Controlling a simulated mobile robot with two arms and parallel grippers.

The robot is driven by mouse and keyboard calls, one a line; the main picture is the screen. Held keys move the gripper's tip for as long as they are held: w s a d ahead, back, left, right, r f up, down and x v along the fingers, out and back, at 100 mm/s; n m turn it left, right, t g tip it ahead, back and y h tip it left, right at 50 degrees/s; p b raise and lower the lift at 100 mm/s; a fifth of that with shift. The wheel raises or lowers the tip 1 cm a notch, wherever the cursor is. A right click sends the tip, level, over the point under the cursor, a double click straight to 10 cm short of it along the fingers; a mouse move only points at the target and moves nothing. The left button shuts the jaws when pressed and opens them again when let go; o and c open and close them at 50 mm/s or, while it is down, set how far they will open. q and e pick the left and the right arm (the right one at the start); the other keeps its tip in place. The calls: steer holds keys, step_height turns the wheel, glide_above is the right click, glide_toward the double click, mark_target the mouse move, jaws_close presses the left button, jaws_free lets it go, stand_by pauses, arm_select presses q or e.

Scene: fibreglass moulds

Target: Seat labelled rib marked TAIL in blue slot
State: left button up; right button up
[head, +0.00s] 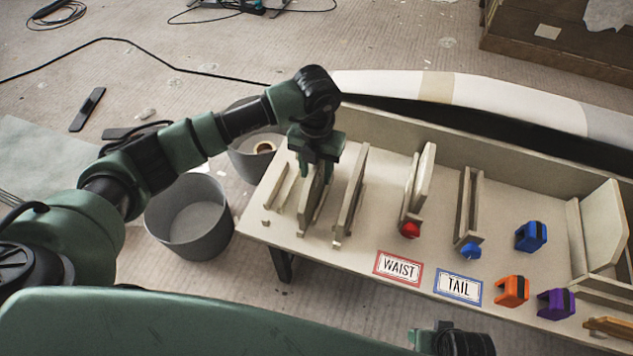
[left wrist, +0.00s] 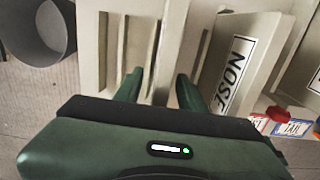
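My left gripper (head: 317,168) is over the left-hand rack, its fingers down around the top of a pale rib (head: 312,200). In the left wrist view the fingers (left wrist: 158,90) stand apart; no firm contact shows. No label shows on this rib. To its right stands another upright rib (head: 351,195), which reads NOSE in the left wrist view (left wrist: 236,72). The blue slot (head: 468,205) has a blue knob at its front and looks empty, behind the TAIL label (head: 458,286). A dark green and black part at the bottom edge may be my right gripper (head: 450,342).
A rib (head: 426,172) stands in the red slot, behind the WAIST label (head: 398,268). Blue (head: 531,237), orange (head: 512,291) and purple (head: 556,304) clamps lie to the right. A grey bin (head: 190,220) stands left of the bench. The bench's back wall (head: 480,150) is raised.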

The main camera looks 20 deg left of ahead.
arm_select(q)
steer(key=shift+f, duration=0.15)
jaws_close()
stand_by(1.4)
